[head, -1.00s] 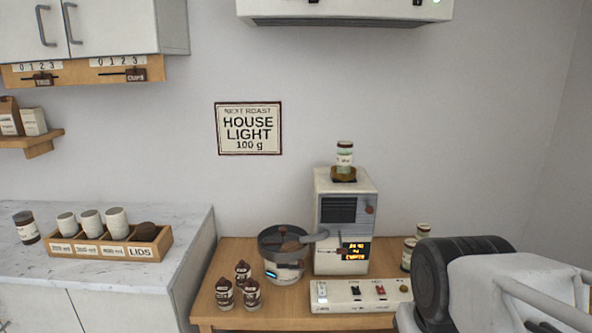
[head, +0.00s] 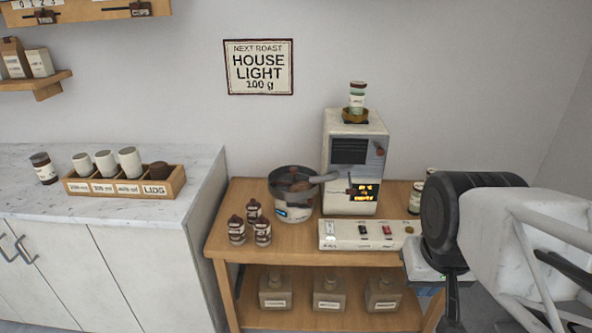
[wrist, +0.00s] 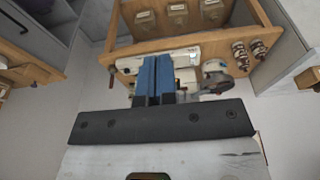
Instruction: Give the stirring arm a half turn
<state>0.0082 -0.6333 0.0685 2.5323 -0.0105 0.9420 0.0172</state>
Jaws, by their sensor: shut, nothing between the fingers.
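The stirring arm appears to lie in the round dark tray (head: 281,192) of the white cooling drum, with brown contents and a reddish knob; its exact angle is too small to tell. The drum (head: 295,212) stands left of the white roaster (head: 353,165), and a grey chute reaches between them. In the wrist view, where the scene is upside down, the drum (wrist: 215,68) shows right of the fingers. My gripper (wrist: 153,60) is shut and empty, its two blue fingers together. It is well apart from the drum. In the head view my arm is at the right and the fingertips cannot be made out.
A switch panel (head: 362,233) lies along the cart's front edge. Several small brown-capped jars (head: 250,224) stand left of the drum. A jar (head: 357,97) sits atop the roaster. Canisters (head: 328,292) fill the lower shelf. A marble counter (head: 205,190) adjoins at left.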

